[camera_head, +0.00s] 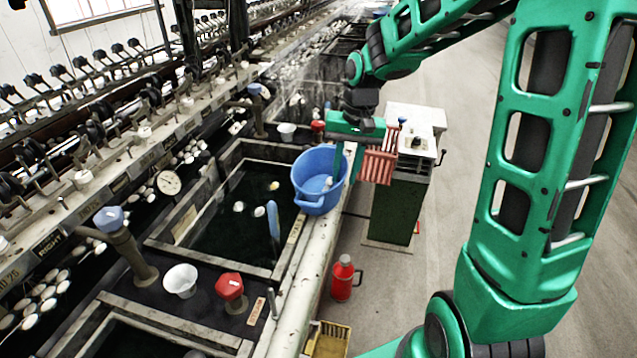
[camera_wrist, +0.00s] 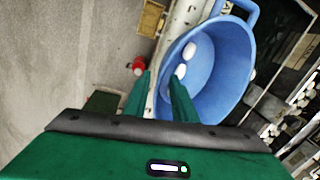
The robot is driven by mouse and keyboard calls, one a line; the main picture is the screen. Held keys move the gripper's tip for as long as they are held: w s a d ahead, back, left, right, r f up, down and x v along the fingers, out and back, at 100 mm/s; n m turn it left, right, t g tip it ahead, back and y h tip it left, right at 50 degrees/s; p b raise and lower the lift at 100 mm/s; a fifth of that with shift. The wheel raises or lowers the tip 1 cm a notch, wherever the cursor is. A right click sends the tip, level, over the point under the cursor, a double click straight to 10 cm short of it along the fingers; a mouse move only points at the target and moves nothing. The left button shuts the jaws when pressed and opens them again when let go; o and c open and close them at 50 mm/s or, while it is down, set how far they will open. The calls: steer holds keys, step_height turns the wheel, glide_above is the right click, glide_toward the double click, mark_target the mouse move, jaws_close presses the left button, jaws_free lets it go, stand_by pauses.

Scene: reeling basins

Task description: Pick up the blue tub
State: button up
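The blue tub (camera_head: 312,200) sits on the pale rail at the edge of the dark water basin, with a handle on its near side. A few white cocoons lie inside it. In the wrist view the tub (camera_wrist: 225,62) fills the upper right, its handle at the top. My gripper (camera_head: 347,165) points down at the tub's right rim. In the wrist view my gripper (camera_wrist: 160,80) has its two fingers apart, with the right finger over the tub's inside and the left one outside. The rim lies between them; I cannot tell whether either finger touches it.
A green cabinet (camera_head: 397,205) with a white top and a red slatted rack (camera_head: 378,166) stand right of the tub. A red flask (camera_head: 342,278) and a yellow crate (camera_head: 328,341) are on the floor. The basin (camera_head: 196,222) lies left; open floor lies right.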

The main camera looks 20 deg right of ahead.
steer(key=shift+a+f, duration=0.1)
steer(key=shift+f, duration=0.45)
jaws_close()
steer(key=shift+r, duration=0.1)
